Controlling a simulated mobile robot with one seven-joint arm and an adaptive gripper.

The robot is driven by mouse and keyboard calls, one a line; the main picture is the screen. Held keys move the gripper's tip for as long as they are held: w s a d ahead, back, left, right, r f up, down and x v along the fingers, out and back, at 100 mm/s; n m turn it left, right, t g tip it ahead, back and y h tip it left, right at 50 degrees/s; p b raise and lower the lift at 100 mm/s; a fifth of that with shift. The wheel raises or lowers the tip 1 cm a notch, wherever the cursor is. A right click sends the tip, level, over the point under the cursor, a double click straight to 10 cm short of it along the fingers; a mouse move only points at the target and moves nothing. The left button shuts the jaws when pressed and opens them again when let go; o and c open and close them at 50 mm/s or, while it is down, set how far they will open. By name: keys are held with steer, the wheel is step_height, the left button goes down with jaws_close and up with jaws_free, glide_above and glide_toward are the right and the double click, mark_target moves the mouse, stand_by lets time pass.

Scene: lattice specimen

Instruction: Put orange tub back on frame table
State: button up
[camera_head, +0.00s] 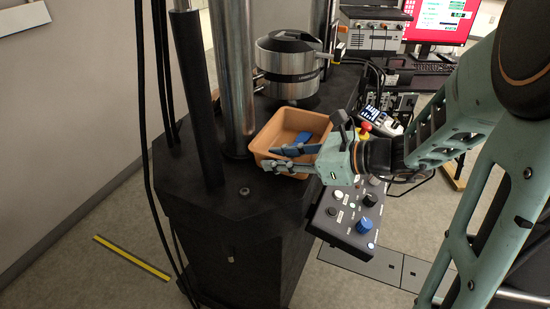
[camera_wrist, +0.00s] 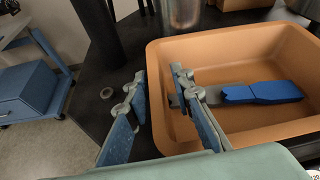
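The orange tub (camera_head: 262,137) stands on the black frame table (camera_head: 220,195), right of the thick steel column. It also shows in the wrist view (camera_wrist: 275,136). A tool with a blue handle (camera_wrist: 262,92) and a grey flat end lies inside it. My gripper (camera_head: 279,158) is at the tub's near side. In the wrist view my gripper (camera_wrist: 160,82) has one finger outside the tub's wall and the other inside, with the wall between them. A gap shows between the outer finger and the wall, so the gripper looks open.
A round metal load-cell fixture (camera_head: 288,65) hangs behind the tub. A control box (camera_head: 347,212) with knobs juts out at the table's right front, below my gripper. A red button (camera_head: 364,129) and handset (camera_head: 380,120) are to the right. The table's front left is mostly bare.

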steer(key=p+v, duration=0.1)
steer(key=v, duration=1)
steer(key=shift+s+r, duration=0.1)
steer(key=shift+r, duration=0.05)
